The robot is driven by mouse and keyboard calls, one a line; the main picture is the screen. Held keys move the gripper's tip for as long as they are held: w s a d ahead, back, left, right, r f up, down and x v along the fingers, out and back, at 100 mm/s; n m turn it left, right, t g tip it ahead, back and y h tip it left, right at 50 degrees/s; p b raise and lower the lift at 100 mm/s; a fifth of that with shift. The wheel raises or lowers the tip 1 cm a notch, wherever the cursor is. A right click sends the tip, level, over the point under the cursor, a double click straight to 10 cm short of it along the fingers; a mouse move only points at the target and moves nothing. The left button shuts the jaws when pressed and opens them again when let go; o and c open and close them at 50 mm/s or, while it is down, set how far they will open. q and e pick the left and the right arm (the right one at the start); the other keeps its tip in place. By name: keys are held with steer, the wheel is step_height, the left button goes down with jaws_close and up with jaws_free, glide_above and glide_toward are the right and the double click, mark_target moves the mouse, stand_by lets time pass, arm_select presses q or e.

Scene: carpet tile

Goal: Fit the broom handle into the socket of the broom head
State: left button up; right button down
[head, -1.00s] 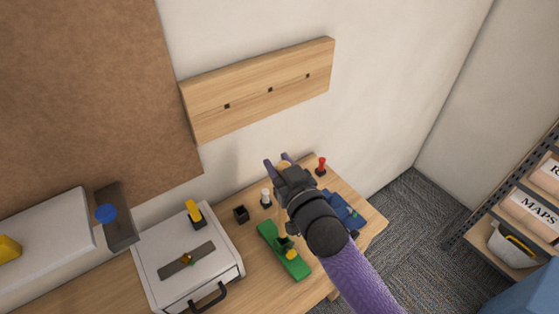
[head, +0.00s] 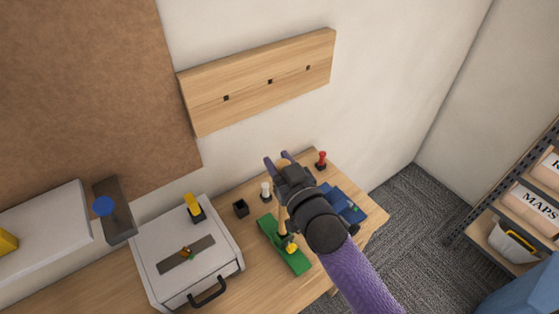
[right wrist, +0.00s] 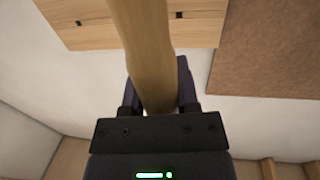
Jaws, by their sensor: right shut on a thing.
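My right gripper (head: 280,160) is shut on the broom handle, a pale wooden rod (right wrist: 146,45) that runs between its fingers in the right wrist view. In the head view the gripper and arm hide most of the handle; a short pale length shows just left of the wrist, above the broom head. My left gripper is not in view.
Near the green block are a blue item (head: 347,203), a red peg (head: 321,160), a white peg (head: 266,191) and a small black cup (head: 241,208). A white box (head: 160,270) with a handle stands left. A wooden board (head: 250,85) hangs on the wall behind.

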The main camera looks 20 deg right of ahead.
steer(key=shift+p, duration=0.35)
stand_by(0.7)
steer(key=shift+f+b, duration=2.3)
steer(key=shift+f, duration=0.45)
steer(key=shift+c, duration=1.4)
jaws_free()
steer(key=s+d, duration=0.2)
steer(key=s, duration=0.7)
steer(key=shift+s, duration=0.4)
